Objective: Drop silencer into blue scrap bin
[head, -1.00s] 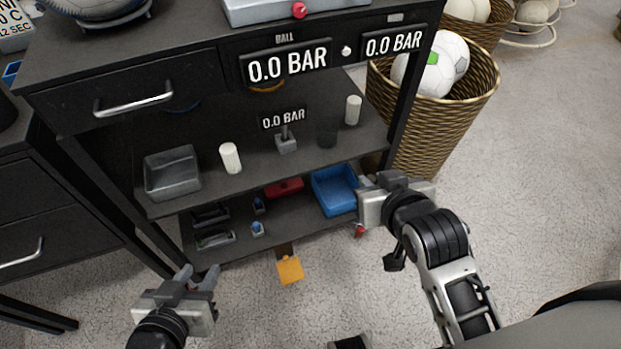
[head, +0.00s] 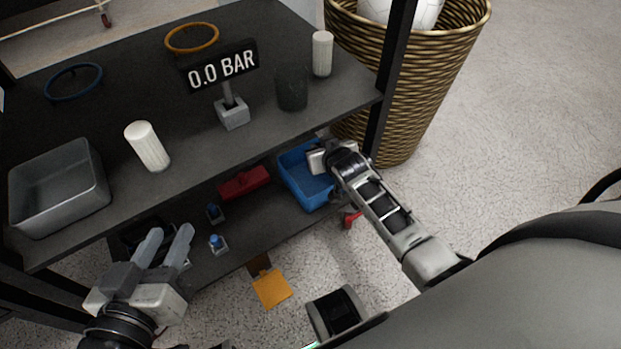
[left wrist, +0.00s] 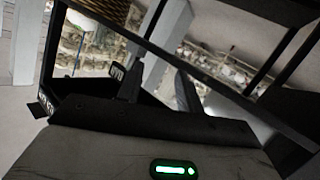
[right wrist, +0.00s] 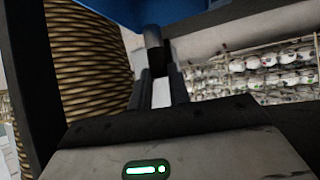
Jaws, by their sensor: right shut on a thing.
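The blue scrap bin (head: 291,165) stands on the lower shelf at its right end, and its blue underside or wall also shows at the top of the right wrist view (right wrist: 190,12). My right gripper (head: 316,160) reaches under the upper shelf at the bin's back right side. It is shut on a small cylindrical piece with a dark end (right wrist: 154,42), which I take for the silencer. In the head view this piece is hidden. I cannot tell whether it is over the bin's opening. My left gripper (head: 164,243) is open and empty, in front of the shelf's left side.
A red tray (head: 244,182) and small blue-topped parts (head: 217,243) lie on the lower shelf. The upper shelf (head: 190,140) lies close above my right gripper, with a post (head: 388,95) and wicker basket (head: 425,75) beside it.

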